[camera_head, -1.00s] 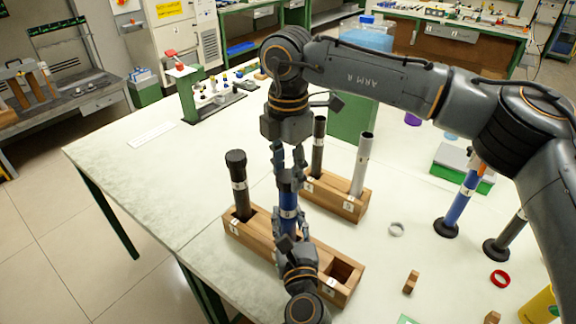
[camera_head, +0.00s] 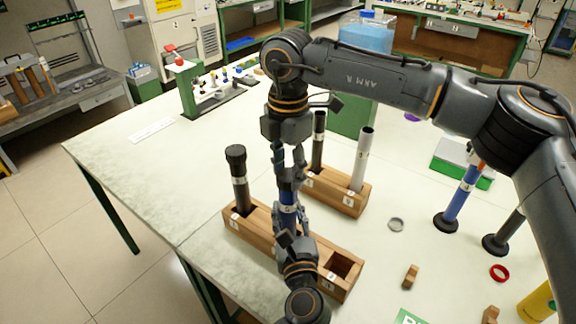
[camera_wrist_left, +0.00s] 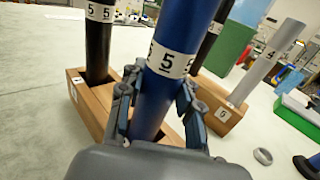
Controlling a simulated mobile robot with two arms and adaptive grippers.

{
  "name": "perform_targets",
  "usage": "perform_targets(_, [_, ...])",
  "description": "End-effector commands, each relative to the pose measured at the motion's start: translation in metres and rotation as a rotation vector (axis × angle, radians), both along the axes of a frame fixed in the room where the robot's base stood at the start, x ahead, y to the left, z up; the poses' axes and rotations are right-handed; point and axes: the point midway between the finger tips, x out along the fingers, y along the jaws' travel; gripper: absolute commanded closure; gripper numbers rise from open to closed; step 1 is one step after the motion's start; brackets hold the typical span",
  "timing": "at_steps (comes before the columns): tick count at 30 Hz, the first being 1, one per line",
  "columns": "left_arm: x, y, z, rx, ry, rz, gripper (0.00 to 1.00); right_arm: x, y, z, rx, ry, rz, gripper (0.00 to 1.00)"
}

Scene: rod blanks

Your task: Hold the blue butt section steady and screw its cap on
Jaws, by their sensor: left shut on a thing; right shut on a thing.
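The blue butt section (camera_head: 288,199) stands upright in a slot of the front wooden rack (camera_head: 262,238). Its white band marked 5 shows in the left wrist view (camera_wrist_left: 171,60). My left gripper (camera_head: 287,219) is shut around the blue section below that band, a finger on each side in the left wrist view (camera_wrist_left: 156,100). My right gripper (camera_head: 288,172) points down from above, shut at the top of the blue section. The cap is mostly hidden between its fingers, so I cannot tell how it sits on the section.
A black capped tube (camera_head: 239,180) stands in the same rack, at left. A second rack (camera_head: 345,200) behind holds a dark tube (camera_head: 318,140) and a grey tube (camera_head: 361,158). A grey ring (camera_head: 396,224), red ring (camera_head: 499,273) and blue rod (camera_head: 459,200) are at right.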

Motion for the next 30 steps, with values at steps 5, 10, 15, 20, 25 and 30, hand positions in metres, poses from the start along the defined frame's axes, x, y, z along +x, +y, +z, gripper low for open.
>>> perform_targets(5, [0.0,0.0,0.0005,0.0,-0.001,0.0,1.0,0.0003,0.0,0.0005,0.001,-0.001,-0.115,0.72])
perform_targets(10, [0.0,0.0,0.0004,0.0,-0.001,0.0,1.0,0.0005,0.0003,0.0004,0.0,0.0,-0.437,0.72])
perform_targets(15, [0.0,0.0,0.0003,0.0,0.0,0.0,1.0,0.0008,0.0003,0.0002,0.0,0.0,-0.722,0.72])
perform_targets(20, [0.0,0.0,0.0003,0.0,0.0,0.0,1.0,0.0009,0.0004,0.0003,0.0,0.0,-0.843,0.72])
perform_targets(25, [-0.0001,-0.0001,0.0002,0.0,0.0,0.0,1.0,0.0009,0.0004,0.0004,0.001,0.0,-0.854,0.72])
perform_targets(30, [-0.0001,-0.0001,0.0001,0.0,0.0,0.0,1.0,0.001,0.0005,0.0004,0.001,0.0,-0.852,0.49])
